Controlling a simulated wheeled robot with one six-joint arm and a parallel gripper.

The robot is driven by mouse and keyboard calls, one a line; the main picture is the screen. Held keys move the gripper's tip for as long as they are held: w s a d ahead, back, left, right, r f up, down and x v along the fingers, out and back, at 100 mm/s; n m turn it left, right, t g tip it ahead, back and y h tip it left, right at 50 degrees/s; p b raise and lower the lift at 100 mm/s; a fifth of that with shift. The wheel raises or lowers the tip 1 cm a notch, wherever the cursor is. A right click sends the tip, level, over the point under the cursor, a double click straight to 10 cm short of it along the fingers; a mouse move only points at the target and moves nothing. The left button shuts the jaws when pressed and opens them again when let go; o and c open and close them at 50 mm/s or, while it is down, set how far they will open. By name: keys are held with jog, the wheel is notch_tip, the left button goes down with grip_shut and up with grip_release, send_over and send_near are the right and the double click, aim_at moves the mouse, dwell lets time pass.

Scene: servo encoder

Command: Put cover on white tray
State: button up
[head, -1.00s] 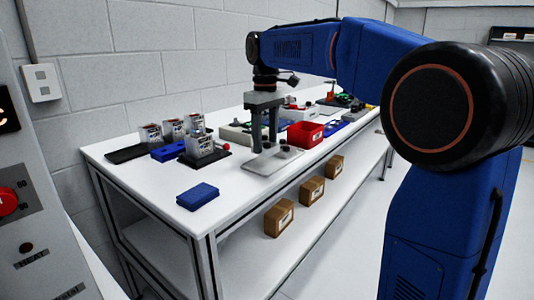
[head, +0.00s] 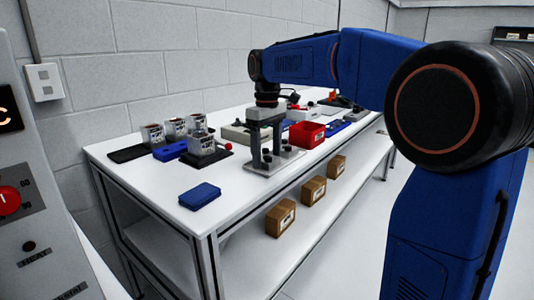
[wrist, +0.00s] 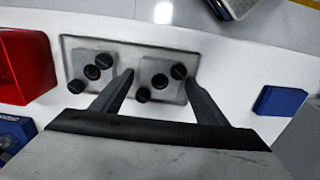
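The white tray (head: 260,173) is a flat pale plate on the bench, also seen in the wrist view (wrist: 206,58). Two grey square covers with black knobs and a dark round hole lie on it side by side. One cover (wrist: 160,80) is between my gripper's fingers; the other cover (wrist: 92,72) is to its left in the wrist view. My gripper (head: 266,161) points down at the tray, with its fingertips (wrist: 159,76) on either side of the first cover. A narrow gap shows beside the left finger, so the gripper looks open.
A red bin (head: 307,134) stands close beyond the tray. A dark fixture with a grey block (head: 203,147) and red-knobbed lever is on the left. A blue box (head: 200,196) lies near the front edge. Bare bench lies between this box and the tray.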

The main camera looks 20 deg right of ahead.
notch_tip(320, 180, up, 12)
jog(key=s+d+f+m+t, duration=0.1)
jog(key=s+d+f+m, duration=0.15)
jog(key=s+f, duration=0.45)
jog(key=s+d+f+m+t, duration=0.1)
jog(key=s+d+f, duration=0.2)
jog(key=s, duration=0.7)
jog(key=s+d+f+m+t, duration=0.2)
jog(key=s+f+m, duration=0.1)
jog(key=s+f, duration=1.3)
notch_tip(320, 180, down, 2)
jog(key=shift+f+m+t, duration=0.25)
jog(key=shift+m+t, duration=0.1)
jog(key=shift+t, duration=0.05)
jog(key=shift+o, duration=0.6)
jog(key=shift+d, duration=0.1)
